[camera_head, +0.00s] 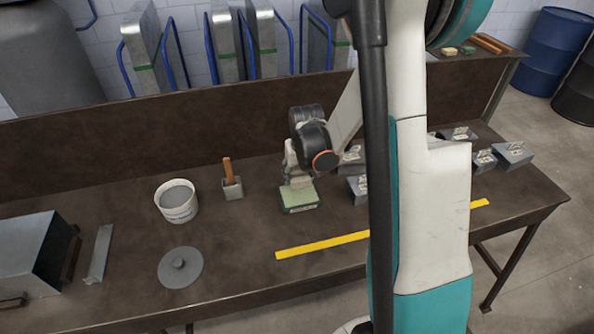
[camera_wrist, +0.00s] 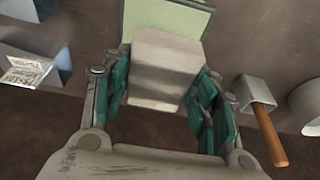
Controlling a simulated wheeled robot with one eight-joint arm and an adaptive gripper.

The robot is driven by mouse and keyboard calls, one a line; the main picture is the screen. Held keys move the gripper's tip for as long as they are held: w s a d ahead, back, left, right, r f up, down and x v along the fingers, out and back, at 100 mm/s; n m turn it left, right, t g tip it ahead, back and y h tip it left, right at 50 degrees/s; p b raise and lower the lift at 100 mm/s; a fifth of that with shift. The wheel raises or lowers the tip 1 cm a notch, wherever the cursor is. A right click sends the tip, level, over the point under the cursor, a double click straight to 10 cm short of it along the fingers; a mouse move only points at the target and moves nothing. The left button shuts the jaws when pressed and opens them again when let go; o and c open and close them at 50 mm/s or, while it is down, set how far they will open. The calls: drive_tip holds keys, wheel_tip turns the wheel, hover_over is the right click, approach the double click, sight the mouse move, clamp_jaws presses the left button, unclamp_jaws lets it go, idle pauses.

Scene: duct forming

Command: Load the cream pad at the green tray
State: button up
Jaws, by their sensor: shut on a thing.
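The green tray (camera_head: 299,200) sits on the brown workbench near the middle in the head view. In the wrist view the green tray (camera_wrist: 180,14) shows behind the held block. My gripper (camera_head: 297,180) is just above the tray. In the wrist view my gripper (camera_wrist: 160,95) is shut on the cream pad (camera_wrist: 166,65), a pale block between the teal fingers. The pad overlaps the tray in the picture; whether it touches the tray I cannot tell. In the head view the pad is mostly hidden by the gripper.
A small grey holder with a wooden handle (camera_head: 231,182) stands left of the tray, then a grey bucket (camera_head: 177,203) and a round lid (camera_head: 180,267). Grey labelled boxes (camera_head: 513,154) stand to the right. A yellow strip (camera_head: 320,245) lies in front. A back panel (camera_head: 180,135) borders the bench.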

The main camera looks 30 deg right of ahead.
sight(299, 192)
drive_tip(key=shift+s+b+x, duration=0.2)
drive_tip(key=shift+b+x, duration=0.45)
drive_tip(key=shift+x, duration=0.25)
drive_tip(key=shift+s+b+x, duration=0.25)
drive_tip(key=shift+b+x, duration=0.35)
drive_tip(key=shift+x, duration=0.35)
drive_tip(key=shift+s+b+x, duration=0.2)
drive_tip(key=shift+b+x, duration=0.45)
drive_tip(key=shift+x, duration=0.25)
drive_tip(key=shift+f, duration=0.4)
drive_tip(key=shift+s+f+b, duration=0.1)
drive_tip(key=shift+f+b, duration=0.4)
drive_tip(key=shift+b, duration=0.2)
idle(0.3)
drive_tip(key=shift+r+p, duration=2.2)
drive_tip(key=shift+r, duration=1.35)
